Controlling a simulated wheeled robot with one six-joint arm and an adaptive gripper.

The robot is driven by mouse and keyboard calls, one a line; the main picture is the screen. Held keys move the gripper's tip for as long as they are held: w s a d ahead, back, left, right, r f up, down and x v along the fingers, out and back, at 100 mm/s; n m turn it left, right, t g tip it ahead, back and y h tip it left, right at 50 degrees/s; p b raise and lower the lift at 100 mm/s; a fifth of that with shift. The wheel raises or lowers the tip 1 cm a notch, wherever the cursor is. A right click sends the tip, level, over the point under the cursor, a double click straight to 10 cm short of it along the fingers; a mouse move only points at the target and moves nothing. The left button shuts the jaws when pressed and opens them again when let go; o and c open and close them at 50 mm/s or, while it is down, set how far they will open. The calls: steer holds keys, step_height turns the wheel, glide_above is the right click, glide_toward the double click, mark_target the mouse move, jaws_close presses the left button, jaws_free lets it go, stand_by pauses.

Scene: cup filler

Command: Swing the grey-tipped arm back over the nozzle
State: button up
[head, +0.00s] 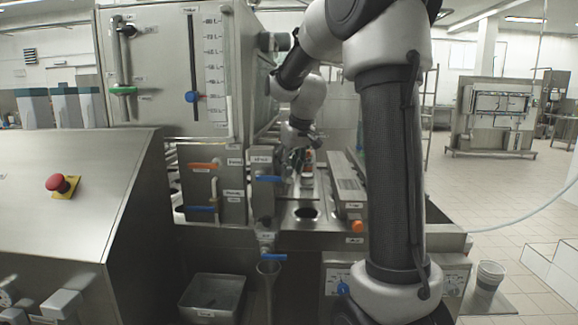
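My gripper (297,146) is at the middle of the head view, reaching in behind the machine's front valves. It is small, dark and partly hidden, so I cannot tell whether its fingers are open or shut. A small white and orange-red object (308,171) shows just to the right of and below it; I cannot tell if they touch. I cannot clearly pick out the grey-tipped arm or the nozzle; they may be hidden among the parts around my gripper.
A steel cabinet with a red emergency button (57,184) stands at left. Blue-handled valves (268,178) and an orange handle (203,166) stick out in front. A round dark hole (306,213) opens in the steel top. A bucket (489,276) stands right; open floor lies beyond.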

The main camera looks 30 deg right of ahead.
jaws_close()
steer(key=shift+d, duration=0.1)
steer(key=d+n+y, duration=0.1)
steer(key=d+n, duration=0.1)
steer(key=n, duration=0.1)
steer(key=w+d+n+g+y, duration=0.1)
steer(key=d+n, duration=0.2)
steer(key=w+d+n+y, duration=0.1)
steer(key=d+n, duration=0.2)
steer(key=shift+w+d+n+g, duration=0.2)
steer(key=shift+w+n+g, duration=0.05)
steer(key=shift+n+g, duration=0.15)
steer(key=shift+w+d+n+g+y, duration=0.3)
steer(key=shift+w+d+n, duration=0.25)
steer(key=shift+n, duration=0.3)
steer(key=shift+w+d+n+g+y, duration=0.2)
steer(key=shift+w+d+n+g, duration=0.15)
steer(key=shift+w+n, duration=0.35)
steer(key=shift+s+r+n, duration=0.1)
steer(key=shift+n, duration=0.15)
